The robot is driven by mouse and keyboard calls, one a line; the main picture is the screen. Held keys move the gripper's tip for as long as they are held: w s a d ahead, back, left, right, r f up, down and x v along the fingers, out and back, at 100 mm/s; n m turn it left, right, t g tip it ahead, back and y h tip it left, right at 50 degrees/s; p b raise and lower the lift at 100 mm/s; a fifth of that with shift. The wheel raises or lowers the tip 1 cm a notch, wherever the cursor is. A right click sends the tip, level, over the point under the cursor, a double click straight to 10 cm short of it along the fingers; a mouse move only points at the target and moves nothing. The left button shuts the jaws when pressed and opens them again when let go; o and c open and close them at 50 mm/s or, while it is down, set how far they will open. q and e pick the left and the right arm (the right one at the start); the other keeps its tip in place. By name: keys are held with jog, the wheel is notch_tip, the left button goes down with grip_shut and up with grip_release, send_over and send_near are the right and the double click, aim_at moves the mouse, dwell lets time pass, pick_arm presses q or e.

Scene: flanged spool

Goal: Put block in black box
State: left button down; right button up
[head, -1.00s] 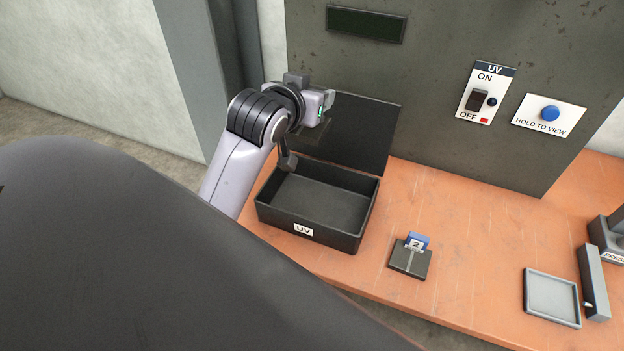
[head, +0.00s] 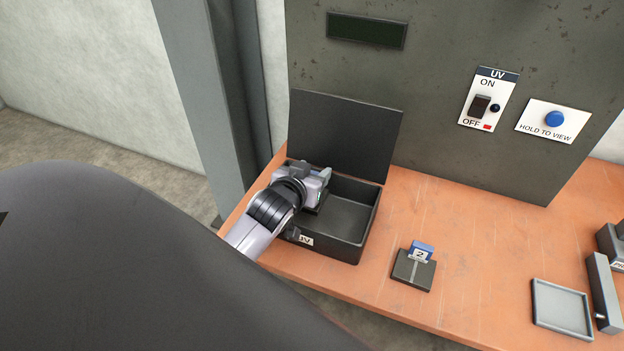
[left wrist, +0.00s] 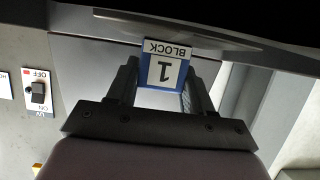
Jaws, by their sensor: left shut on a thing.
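The black box (head: 369,232) stands on the orange bench with its lid (head: 345,135) raised at the back and a UV label on its front. My left gripper (head: 313,198) is over the left part of the box's opening and points down. In the left wrist view, the left gripper (left wrist: 165,92) is shut on a blue and white block (left wrist: 165,66) marked "BLOCK 1", which appears upside down. My right gripper is not in view.
A blue block marked 2 (head: 421,251) sits on a small dark stand (head: 412,273) right of the box. A grey tray (head: 562,308) lies at the far right. A UV switch panel (head: 488,98) and blue button (head: 555,119) are on the wall behind.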

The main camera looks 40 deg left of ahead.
pick_arm(q)
jog(key=shift+f, duration=0.85)
jog(key=shift+f, duration=0.15)
jog(key=shift+f, duration=0.35)
jog(key=shift+f+b, duration=0.15)
jog(key=shift+b, duration=0.15)
jog(key=shift+c, duration=2.2)
grip_release()
jog(key=v, duration=0.8)
jog(key=p+v, duration=0.1)
jog(key=v, duration=0.3)
jog(key=shift+s+r, duration=0.1)
jog(key=shift+r, duration=0.4)
